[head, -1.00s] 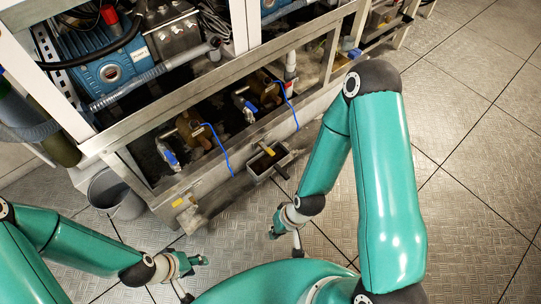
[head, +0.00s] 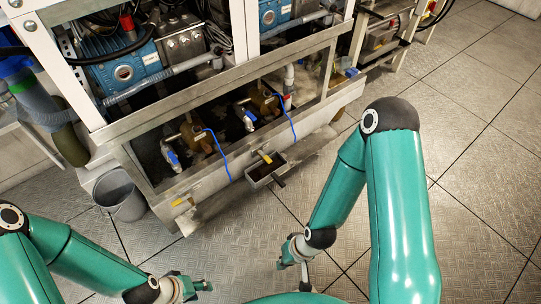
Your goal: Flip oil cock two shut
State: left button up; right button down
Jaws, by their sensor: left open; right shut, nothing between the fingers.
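Two yellow-handled cocks show on the front of the machine's low frame. One yellow handle (head: 266,158) is above a small open metal box (head: 262,174) at the middle. The other yellow handle (head: 180,202) is at the frame's lower left. I cannot tell which is oil cock two, nor read their exact handle angles. My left gripper (head: 203,287) is open, low in the view over the floor, apart from both cocks. My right gripper (head: 287,264) is shut and empty, below and right of the box, touching nothing visible.
Two brass fittings with blue-handled valves (head: 171,157) (head: 248,119) sit inside the frame bay, with blue hoses (head: 219,153) hanging over the front rail (head: 200,174). A grey bucket (head: 120,197) stands at left. The tiled floor (head: 480,200) at right is clear.

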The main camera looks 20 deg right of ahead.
aim_at(266, 158)
jog(key=z, duration=0.1)
jog(key=i, duration=0.95)
jog(key=u, duration=0.1)
